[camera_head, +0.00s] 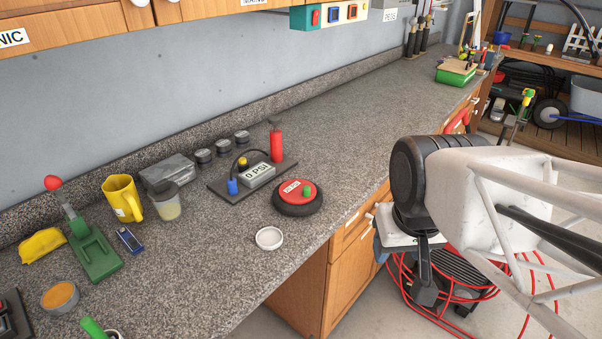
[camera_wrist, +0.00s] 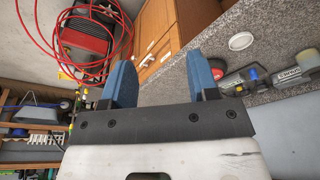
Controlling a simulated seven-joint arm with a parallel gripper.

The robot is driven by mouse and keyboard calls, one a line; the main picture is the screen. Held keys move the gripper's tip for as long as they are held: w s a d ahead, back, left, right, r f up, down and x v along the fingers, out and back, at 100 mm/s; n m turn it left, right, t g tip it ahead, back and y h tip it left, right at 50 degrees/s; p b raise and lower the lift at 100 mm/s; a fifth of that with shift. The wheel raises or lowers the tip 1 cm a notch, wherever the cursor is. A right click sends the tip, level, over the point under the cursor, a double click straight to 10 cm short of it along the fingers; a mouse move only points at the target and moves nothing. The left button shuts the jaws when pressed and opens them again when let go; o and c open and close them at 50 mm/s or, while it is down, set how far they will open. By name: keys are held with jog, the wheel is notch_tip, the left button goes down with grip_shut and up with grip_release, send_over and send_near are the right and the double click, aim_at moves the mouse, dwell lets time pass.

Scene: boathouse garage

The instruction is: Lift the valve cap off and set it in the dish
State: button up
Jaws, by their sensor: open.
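The small green valve cap (camera_head: 308,191) sits on a red disc (camera_head: 296,190) with a black base, on the speckled counter. The shallow white dish (camera_head: 269,238) lies empty in front of it, near the counter's front edge; it also shows in the wrist view (camera_wrist: 241,41). My gripper (camera_head: 402,272) hangs off the counter's front edge, to the right of the disc and dish, well apart from both. In the wrist view, its two blue fingers (camera_wrist: 161,75) are spread with nothing between them. I cannot make out the cap in the wrist view.
A gauge unit (camera_head: 257,176) with a red cylinder stands behind the disc. A clear cup (camera_head: 167,201), yellow mug (camera_head: 122,198) and green press (camera_head: 92,252) stand to the left. The counter right of the disc is clear. Red hose (camera_head: 400,285) coils on the floor below my gripper.

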jog(key=w, duration=0.1)
jog(key=n+g, duration=0.3)
jog(key=n, duration=0.6)
send_over(306, 187)
jog(key=f, duration=0.8)
jog(key=shift+s+d+f, duration=0.2)
jog(key=shift+s+f, duration=0.1)
jog(key=shift+s, duration=0.1)
jog(key=shift+w+a+f, duration=0.15)
jog(key=shift+w+f, duration=0.1)
jog(key=shift+w, duration=0.05)
jog(key=shift+f, duration=1.3)
jog(key=shift+f, duration=2.6)
